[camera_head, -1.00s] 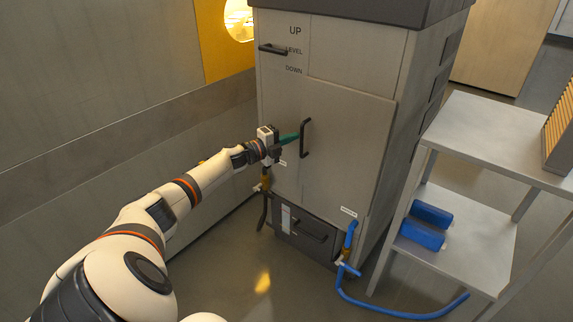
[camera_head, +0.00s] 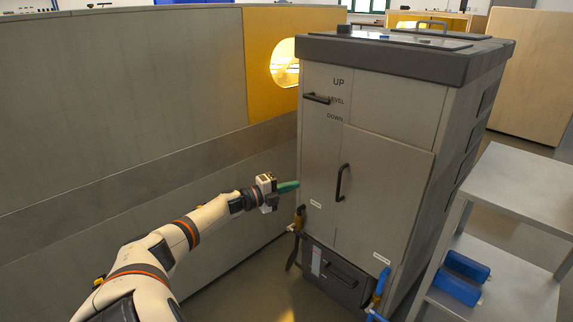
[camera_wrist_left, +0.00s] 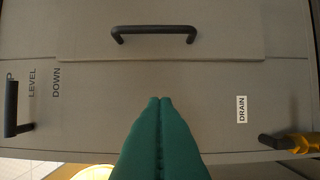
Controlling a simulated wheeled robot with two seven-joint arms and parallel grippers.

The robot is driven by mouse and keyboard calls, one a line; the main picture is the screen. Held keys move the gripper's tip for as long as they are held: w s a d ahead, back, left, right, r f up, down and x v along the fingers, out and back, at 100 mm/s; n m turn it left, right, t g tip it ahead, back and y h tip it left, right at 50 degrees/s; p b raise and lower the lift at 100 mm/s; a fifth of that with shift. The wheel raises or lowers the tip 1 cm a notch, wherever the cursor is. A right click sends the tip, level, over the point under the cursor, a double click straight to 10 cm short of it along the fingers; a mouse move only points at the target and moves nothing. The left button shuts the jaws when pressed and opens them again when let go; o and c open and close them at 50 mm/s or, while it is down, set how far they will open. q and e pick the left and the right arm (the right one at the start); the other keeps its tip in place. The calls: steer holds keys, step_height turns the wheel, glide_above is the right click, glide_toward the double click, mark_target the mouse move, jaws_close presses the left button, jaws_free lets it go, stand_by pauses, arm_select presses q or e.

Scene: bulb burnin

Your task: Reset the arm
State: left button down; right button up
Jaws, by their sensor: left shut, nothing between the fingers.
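My left arm reaches in from the left in the head view. Its gripper (camera_head: 286,187) has green fingers and points at the front of a grey cabinet (camera_head: 385,180), near its left edge. The fingers are shut with nothing between them. In the left wrist view the green fingertips (camera_wrist_left: 160,100) lie together in front of the cabinet face, below the black door handle (camera_wrist_left: 153,33) as pictured. That door handle also shows in the head view (camera_head: 342,182), right of the gripper. The door looks closed. My right gripper is not in view.
A lever handle (camera_head: 317,98) sits by UP, LEVEL and DOWN labels. Below are a drawer (camera_head: 338,277) and yellow-handled valve (camera_head: 298,220). A grey wall (camera_head: 120,100) runs along the left.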

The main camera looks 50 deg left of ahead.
arm_select(q)
steer(key=shift+s+a, duration=0.35)
steer(key=shift+s, duration=0.05)
